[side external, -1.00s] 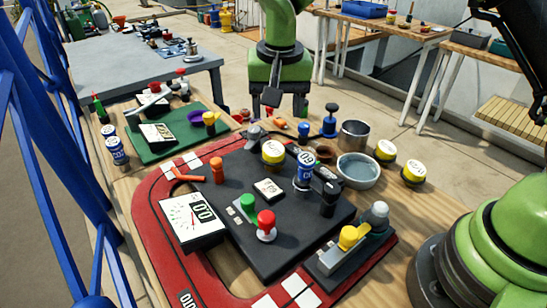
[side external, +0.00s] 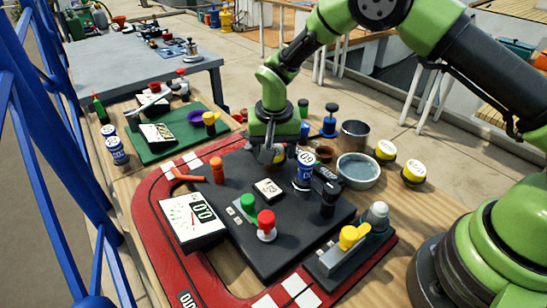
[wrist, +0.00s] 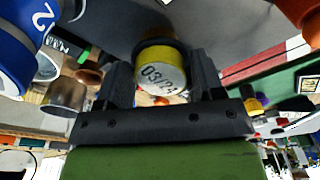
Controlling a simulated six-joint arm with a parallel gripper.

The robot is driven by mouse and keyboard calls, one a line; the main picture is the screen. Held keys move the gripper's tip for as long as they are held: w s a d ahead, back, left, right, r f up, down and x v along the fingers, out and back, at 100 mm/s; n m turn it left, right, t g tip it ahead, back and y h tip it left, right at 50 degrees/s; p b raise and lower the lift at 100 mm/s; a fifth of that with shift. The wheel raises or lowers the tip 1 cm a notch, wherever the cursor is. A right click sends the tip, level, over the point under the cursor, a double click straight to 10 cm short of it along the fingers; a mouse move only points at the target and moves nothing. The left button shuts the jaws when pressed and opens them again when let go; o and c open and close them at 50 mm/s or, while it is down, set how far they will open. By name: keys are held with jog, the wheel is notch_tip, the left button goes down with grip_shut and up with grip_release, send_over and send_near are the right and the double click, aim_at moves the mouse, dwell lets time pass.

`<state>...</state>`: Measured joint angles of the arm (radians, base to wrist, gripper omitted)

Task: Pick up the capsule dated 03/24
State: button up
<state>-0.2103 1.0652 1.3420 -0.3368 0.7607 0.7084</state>
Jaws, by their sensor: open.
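The capsule dated 03/24 (wrist: 160,68) has a yellow band and a pale printed end. In the wrist view it sits between the two spread fingers of my gripper (wrist: 163,82), with a gap visible on each side. In the side view my gripper (side external: 268,153) is down over the dark board, and only a sliver of the capsule's yellow (side external: 280,158) shows beside the fingers. My gripper is open. Two other yellow-banded capsules stand on the wood at the right, one farther back (side external: 385,151) and one nearer (side external: 413,173); their dates are too small to read.
A blue-and-white can (side external: 305,168) and a black device (side external: 327,185) stand close right of my gripper. A metal bowl (side external: 358,170) and a metal cup (side external: 354,135) lie beyond. Red and green knobs and a dial meter (side external: 192,220) occupy the front. The board's middle is partly clear.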

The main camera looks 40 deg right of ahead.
jog(key=c, duration=0.5)
jog(key=shift+c, duration=0.2)
